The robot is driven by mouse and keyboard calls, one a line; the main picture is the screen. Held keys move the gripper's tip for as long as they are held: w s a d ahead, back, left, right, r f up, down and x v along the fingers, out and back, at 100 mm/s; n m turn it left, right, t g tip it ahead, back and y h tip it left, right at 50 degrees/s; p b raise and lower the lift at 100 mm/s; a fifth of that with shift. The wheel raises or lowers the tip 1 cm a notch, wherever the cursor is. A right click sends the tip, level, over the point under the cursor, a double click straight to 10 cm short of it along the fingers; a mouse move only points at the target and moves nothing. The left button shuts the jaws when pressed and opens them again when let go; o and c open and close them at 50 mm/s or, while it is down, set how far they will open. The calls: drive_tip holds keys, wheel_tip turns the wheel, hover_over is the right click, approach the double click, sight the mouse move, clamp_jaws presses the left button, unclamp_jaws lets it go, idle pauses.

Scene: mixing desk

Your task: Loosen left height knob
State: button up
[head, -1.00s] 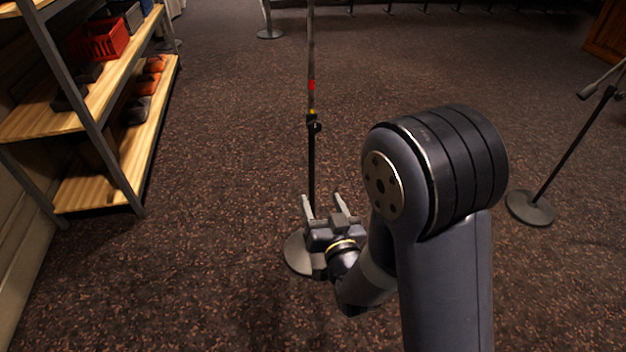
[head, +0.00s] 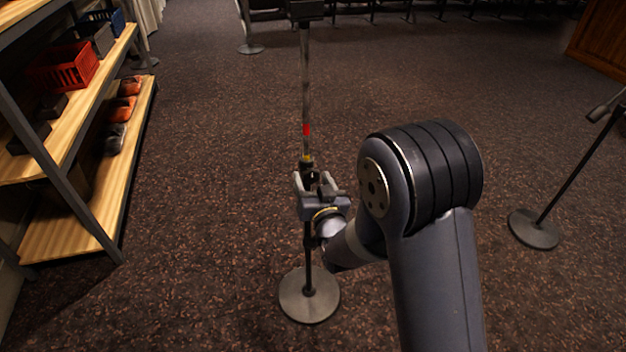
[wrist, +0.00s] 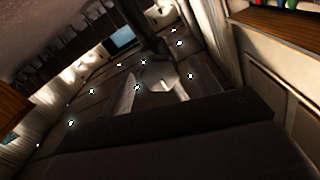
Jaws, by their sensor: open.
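A microphone stand with a thin pole (head: 306,90) rises from a round base (head: 309,296) in front of me. The pole has a red band, and below it a yellow ring and a dark height knob (head: 308,167). My gripper (head: 312,180) is open at the height of this knob, its fingers pointing up around the knob area in the head view. In the wrist view a pale faceted piece (wrist: 162,76), perhaps the knob, shows at the open fingers (wrist: 156,92). I cannot tell whether the fingers touch it. The gripper partly hides the knob's lower part.
A wooden shelf rack (head: 75,150) with a red crate (head: 64,66) stands at the left. Another stand (head: 534,229) is at the right, and a stand base (head: 251,48) shows at the back. The carpet between them is clear.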

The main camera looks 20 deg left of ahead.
drive_tip(key=shift+w+a, duration=0.1)
drive_tip(key=shift+w, duration=0.05)
drive_tip(key=c, duration=1)
